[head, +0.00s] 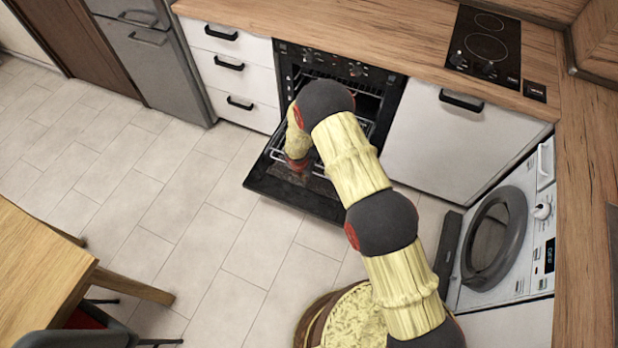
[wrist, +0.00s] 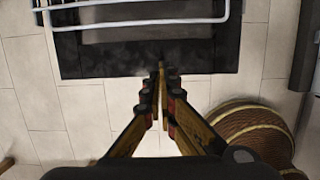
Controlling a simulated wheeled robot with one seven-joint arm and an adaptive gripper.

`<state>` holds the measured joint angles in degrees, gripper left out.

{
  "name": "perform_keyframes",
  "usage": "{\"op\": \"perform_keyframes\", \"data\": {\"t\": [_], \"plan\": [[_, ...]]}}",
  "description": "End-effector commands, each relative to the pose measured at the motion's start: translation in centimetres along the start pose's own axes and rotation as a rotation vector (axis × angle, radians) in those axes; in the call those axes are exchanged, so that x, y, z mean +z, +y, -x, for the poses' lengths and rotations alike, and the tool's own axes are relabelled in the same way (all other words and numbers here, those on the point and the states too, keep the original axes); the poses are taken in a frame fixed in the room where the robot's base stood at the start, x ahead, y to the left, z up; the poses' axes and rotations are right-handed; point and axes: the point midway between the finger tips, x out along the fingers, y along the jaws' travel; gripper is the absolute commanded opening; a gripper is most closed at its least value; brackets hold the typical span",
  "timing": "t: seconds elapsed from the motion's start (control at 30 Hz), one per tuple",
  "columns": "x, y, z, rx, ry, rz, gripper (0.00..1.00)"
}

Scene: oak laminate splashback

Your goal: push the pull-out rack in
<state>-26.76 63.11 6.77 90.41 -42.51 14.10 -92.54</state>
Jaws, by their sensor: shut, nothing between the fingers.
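The pull-out rack is a light wire rack (head: 280,154) standing out of the open oven (head: 300,62), over its lowered dark door (head: 318,198). In the wrist view the rack's pale front bars (wrist: 130,24) cross the top of the picture, above the dark door (wrist: 215,62). My gripper (wrist: 161,70) is shut and empty. Its fingertips show over the door's outer edge area, apart from the rack bars in the picture. In the head view my arm hides much of the rack and the oven opening.
White drawers (head: 232,70) stand left of the oven and a white cabinet front (head: 440,145) right of it. A washing machine (head: 505,235) is at the right. A wooden table (head: 45,275) is at lower left; tiled floor between is clear.

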Motion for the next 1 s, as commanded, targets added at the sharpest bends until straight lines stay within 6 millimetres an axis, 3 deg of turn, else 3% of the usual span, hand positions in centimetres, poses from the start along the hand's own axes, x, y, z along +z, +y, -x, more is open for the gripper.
{"op": "perform_keyframes", "data": {"t": [0.17, 0.6, 0.8, 1.0], "plan": [[-0.1, -0.1, -2.3, -0.003, 0.002, 0.002, 0.00], [0.3, -0.1, -10.5, -0.002, -0.001, -0.005, 0.00], [2.7, -0.2, -11.2, -0.002, 0.000, -0.005, 0.00], [3.6, -0.1, -11.5, -0.002, 0.000, -0.002, 0.00]]}}
